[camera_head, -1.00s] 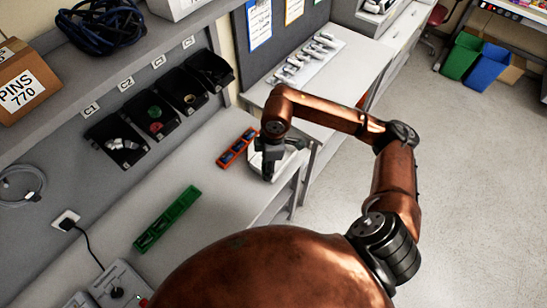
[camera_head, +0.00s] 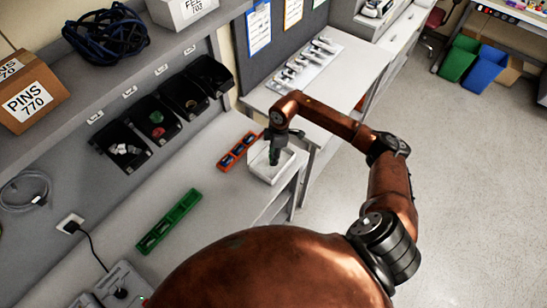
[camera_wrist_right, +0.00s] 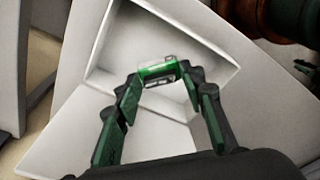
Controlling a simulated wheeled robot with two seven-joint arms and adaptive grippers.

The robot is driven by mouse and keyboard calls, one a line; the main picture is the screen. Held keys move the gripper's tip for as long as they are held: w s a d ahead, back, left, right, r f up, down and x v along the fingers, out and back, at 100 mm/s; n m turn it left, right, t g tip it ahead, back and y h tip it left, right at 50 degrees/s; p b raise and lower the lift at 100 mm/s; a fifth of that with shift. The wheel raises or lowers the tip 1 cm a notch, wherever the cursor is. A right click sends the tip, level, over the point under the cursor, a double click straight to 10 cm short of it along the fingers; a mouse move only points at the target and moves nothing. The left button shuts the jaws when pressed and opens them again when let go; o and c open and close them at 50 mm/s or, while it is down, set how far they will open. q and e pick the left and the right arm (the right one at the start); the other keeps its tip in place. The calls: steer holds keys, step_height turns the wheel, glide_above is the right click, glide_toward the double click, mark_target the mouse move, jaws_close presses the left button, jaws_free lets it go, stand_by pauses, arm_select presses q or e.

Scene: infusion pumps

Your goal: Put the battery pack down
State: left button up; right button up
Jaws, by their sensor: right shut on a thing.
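My right gripper (camera_head: 274,158) points down into an open white box (camera_head: 288,172) on the counter. In the right wrist view, the fingers (camera_wrist_right: 160,76) are shut on the battery pack (camera_wrist_right: 157,70), a small green piece with a pale side. The pack is held inside the outline of the white box (camera_wrist_right: 100,38); I cannot tell whether it touches the floor. In the head view the pack is too small to make out at the fingertips. My left gripper is not in view.
An orange tray (camera_head: 238,151) with blue pieces lies left of the box. A long green tray (camera_head: 169,221) lies nearer on the counter. Black bins (camera_head: 122,148) line the back panel. Bare counter (camera_head: 205,172) lies between the trays.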

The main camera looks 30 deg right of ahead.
step_height(320, 180, down, 2)
steer(key=shift+f, duration=0.1)
steer(key=shift+s, duration=0.1)
steer(key=shift+f, duration=0.2)
steer(key=o, duration=1.3)
steer(key=shift+o, duration=0.2)
steer(key=shift+r, duration=0.15)
step_height(320, 180, up, 12)
steer(key=d+b, duration=0.1)
steer(key=shift+s+d+b, duration=0.15)
steer(key=shift+s+b, duration=0.1)
steer(key=shift+b, duration=0.1)
